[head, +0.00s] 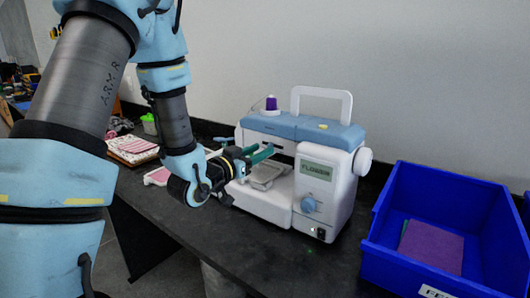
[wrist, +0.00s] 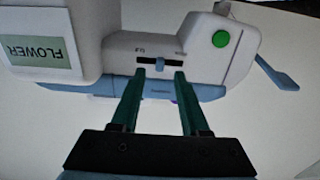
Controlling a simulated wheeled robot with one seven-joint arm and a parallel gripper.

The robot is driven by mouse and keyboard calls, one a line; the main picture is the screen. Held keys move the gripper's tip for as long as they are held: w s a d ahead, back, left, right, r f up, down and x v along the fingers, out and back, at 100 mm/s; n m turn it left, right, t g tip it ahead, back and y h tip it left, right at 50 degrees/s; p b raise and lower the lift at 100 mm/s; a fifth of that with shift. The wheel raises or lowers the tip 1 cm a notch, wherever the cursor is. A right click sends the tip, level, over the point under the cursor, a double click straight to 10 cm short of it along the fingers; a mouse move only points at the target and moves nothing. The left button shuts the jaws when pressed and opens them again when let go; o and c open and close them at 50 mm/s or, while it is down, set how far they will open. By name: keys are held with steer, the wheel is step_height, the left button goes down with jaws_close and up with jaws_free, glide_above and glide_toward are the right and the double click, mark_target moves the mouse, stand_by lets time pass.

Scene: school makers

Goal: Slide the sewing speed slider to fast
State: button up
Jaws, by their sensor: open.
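The white and blue sewing machine (head: 300,165) stands on the dark table. In the wrist view, its speed slider (wrist: 160,62) is a dark knob near the middle of a short dark slot. Small labels at the slot's ends are too blurred to read. My gripper (wrist: 161,74) is open, its two green fingertips just below the slot in the picture, one on each side of the knob; contact cannot be told. In the head view, my gripper (head: 262,153) reaches to the machine's left part; the slider does not show there.
A screen (wrist: 40,50) reading FLOWER and a green round button (wrist: 221,39) flank the slider in the wrist view. A blue bin (head: 385,215) with purple cloth stands to the right. The table front is clear.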

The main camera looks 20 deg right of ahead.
steer(key=shift+p+x, duration=0.3)
steer(key=shift+x, duration=1.1)
jaws_close()
steer(key=shift+d, duration=0.1)
stand_by(0.3)
